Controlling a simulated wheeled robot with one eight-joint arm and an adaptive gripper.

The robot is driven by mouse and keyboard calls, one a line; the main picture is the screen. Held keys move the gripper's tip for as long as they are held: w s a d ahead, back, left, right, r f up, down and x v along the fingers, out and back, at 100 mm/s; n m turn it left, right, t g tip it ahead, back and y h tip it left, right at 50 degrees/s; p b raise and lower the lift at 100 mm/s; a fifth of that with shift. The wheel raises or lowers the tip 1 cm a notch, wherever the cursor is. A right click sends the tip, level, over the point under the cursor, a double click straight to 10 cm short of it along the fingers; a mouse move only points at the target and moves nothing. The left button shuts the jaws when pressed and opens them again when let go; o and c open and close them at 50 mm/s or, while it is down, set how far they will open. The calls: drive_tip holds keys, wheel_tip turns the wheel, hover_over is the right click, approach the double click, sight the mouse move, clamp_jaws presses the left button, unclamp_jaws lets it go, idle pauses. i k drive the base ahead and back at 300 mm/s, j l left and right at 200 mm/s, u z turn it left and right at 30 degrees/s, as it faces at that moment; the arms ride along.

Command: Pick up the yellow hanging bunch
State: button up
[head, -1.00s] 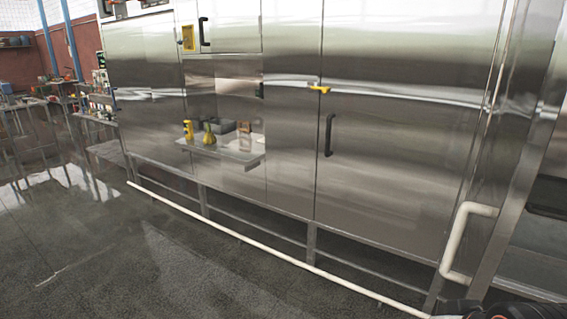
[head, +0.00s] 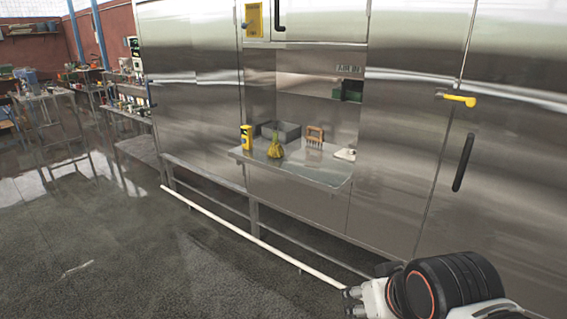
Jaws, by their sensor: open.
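The yellow bunch (head: 275,147) stands near the front edge of a small metal shelf (head: 255,162) in an alcove of the steel machine. It is narrow at the top and wider below. My gripper (head: 350,300) is low in the head view, right of centre, below and to the right of the shelf.
A yellow container (head: 246,138) stands left of the bunch. A grey bin (head: 281,130) is behind it, and an orange-brown brush-like item (head: 315,136) is to the right. The floor at left is clear.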

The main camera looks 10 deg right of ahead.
sight(275, 151)
drive_tip(key=i+j, duration=0.15)
drive_tip(key=i, duration=0.65)
drive_tip(key=i+j, duration=0.25)
drive_tip(key=i, duration=0.2)
drive_tip(key=i+j+z, duration=0.15)
drive_tip(key=i, duration=0.3)
drive_tip(key=j, duration=0.1)
